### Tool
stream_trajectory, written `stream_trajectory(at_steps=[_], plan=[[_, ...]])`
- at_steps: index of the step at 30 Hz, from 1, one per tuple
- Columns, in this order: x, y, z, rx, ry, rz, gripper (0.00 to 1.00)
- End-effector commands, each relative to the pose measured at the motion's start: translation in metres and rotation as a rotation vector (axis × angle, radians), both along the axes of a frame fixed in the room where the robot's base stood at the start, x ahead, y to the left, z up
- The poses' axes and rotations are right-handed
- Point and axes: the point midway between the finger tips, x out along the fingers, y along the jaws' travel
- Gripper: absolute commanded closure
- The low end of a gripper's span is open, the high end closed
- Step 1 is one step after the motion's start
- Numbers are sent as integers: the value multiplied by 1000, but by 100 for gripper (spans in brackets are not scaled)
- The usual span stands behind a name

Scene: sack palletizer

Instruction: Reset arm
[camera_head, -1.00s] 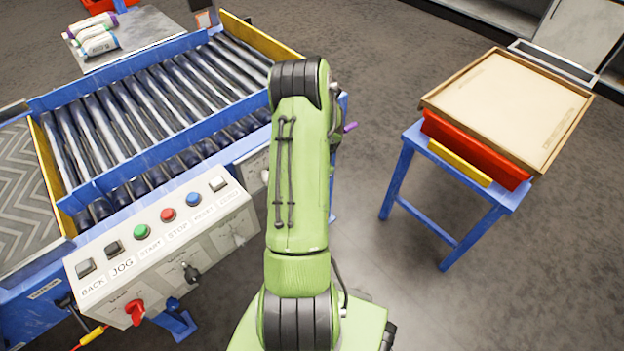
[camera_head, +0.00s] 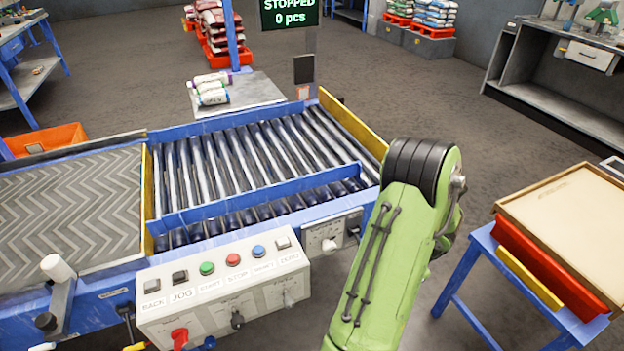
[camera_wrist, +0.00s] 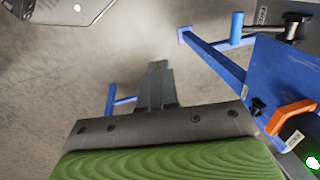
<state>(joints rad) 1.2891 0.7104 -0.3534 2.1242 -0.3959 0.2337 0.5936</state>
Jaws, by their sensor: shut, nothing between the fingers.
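My green arm rises at the right of centre in the head view, in front of the roller conveyor (camera_head: 250,160) and left of the blue stand. Its far end is hidden there behind the arm itself. In the wrist view my gripper (camera_wrist: 157,72) points away over the grey floor, its dark fingers together with nothing between them. Blue frame legs and a blue panel with an orange handle (camera_wrist: 291,117) show to its right in that view.
A control box (camera_head: 225,295) with buttons and knobs fronts the conveyor. A blue stand (camera_head: 478,285) carries a red bin (camera_head: 550,268) and a wood-rimmed board (camera_head: 575,225). A display (camera_head: 290,12) reads STOPPED, 0 pcs.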

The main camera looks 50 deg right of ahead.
Motion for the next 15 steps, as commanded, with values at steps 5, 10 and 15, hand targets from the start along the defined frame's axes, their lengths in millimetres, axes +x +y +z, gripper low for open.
stream_trajectory(at_steps=[5, 10, 15], plan=[[0, 0, 0, 0, 0, 0, 100], [16, 2, 16, -16, -6, 54, 100], [100, 42, 111, -97, -29, 393, 100]])
